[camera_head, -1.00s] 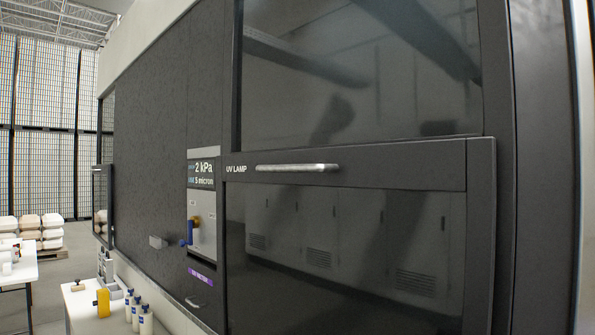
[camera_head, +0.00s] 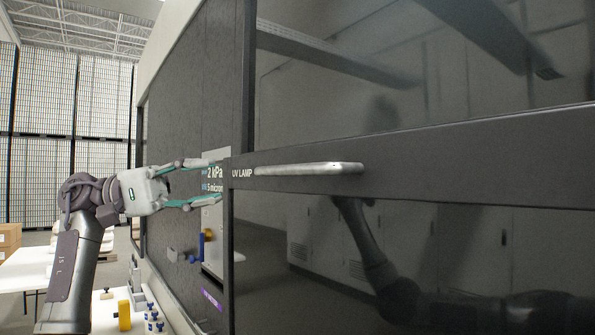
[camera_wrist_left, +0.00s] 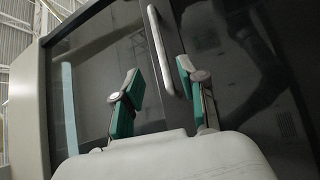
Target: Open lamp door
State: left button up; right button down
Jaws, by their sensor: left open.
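The lamp door (camera_head: 450,265) is a dark glossy panel in a black frame labelled UV LAMP. Its silver bar handle (camera_head: 308,169) runs level along the top rail. The door looks shut. My left gripper (camera_head: 218,183) is open and empty, its teal fingers pointing right, left of the handle in the head view. In the left wrist view the handle (camera_wrist_left: 160,50) appears ahead of the two spread fingertips (camera_wrist_left: 158,75), nearer the right one. It does not appear held. I cannot tell whether a finger touches it. My right gripper is not in view.
A dark glass panel (camera_head: 400,65) lies above the lamp door. A white table (camera_head: 105,312) with a yellow block (camera_head: 124,315) and small bottles stands at lower left.

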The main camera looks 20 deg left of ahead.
aim_at(279, 170)
pick_arm(q)
jog(key=d+p, duration=0.1)
jog(key=d, duration=0.2)
jog(key=w+d+r+p, duration=0.1)
jog(key=d, duration=0.3)
jog(key=d+p, duration=0.1)
jog(key=d, duration=0.3)
jog(key=shift+w+d+r, duration=0.15)
jog(key=shift+d+r, duration=0.05)
jog(key=shift+r, duration=0.2)
jog(key=shift+d+p, duration=0.45)
jog(key=shift+d, duration=0.4)
jog(key=shift+w, duration=0.1)
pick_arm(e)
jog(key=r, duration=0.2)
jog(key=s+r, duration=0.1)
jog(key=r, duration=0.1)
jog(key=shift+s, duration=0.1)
pick_arm(q)
grip_shut()
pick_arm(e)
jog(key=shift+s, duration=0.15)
